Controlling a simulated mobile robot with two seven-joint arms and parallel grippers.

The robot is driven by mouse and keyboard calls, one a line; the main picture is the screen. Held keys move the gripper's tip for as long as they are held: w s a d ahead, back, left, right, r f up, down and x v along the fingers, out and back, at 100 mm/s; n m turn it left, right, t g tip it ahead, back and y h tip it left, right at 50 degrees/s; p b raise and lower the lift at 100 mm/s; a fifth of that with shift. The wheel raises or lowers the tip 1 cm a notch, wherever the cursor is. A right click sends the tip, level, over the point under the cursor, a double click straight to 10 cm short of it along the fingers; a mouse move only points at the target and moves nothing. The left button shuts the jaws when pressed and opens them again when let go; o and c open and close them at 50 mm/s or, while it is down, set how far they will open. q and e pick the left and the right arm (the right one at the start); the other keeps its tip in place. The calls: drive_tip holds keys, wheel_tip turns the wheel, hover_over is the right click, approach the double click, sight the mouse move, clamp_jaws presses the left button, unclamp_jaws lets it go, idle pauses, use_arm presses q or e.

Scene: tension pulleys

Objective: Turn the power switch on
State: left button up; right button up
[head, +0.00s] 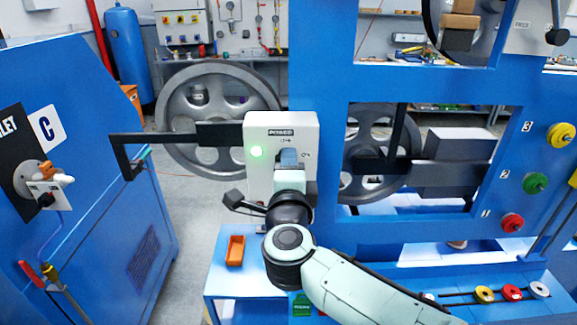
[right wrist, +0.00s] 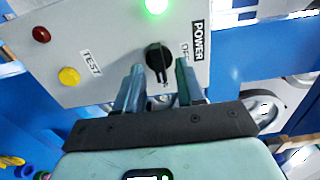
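The power switch is a round black knob (right wrist: 158,58) on a pale control box (head: 260,185). In the right wrist view, the POWER label (right wrist: 198,40) and a partly hidden OFF label are right of the knob. A green lamp (head: 256,151) on the box is lit; its glow also shows in the right wrist view (right wrist: 156,5). My right gripper (right wrist: 160,72) is open, with one finger on each side of the knob; I cannot tell whether they touch it. In the head view the right gripper (head: 289,158) hides the knob. My left gripper is not in view.
The box also has a red button (right wrist: 41,34) and a yellow button (right wrist: 69,76) near a TEST label. A blue machine frame (head: 325,60) with grey wheels stands around it. A blue cabinet (head: 90,190) is at left. An orange bin (head: 236,250) sits on the ledge below.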

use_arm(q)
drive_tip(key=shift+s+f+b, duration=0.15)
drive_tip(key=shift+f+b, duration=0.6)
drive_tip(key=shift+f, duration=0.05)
use_arm(e)
drive_tip(key=s, duration=1.2)
drive_tip(key=shift+s, duration=0.4)
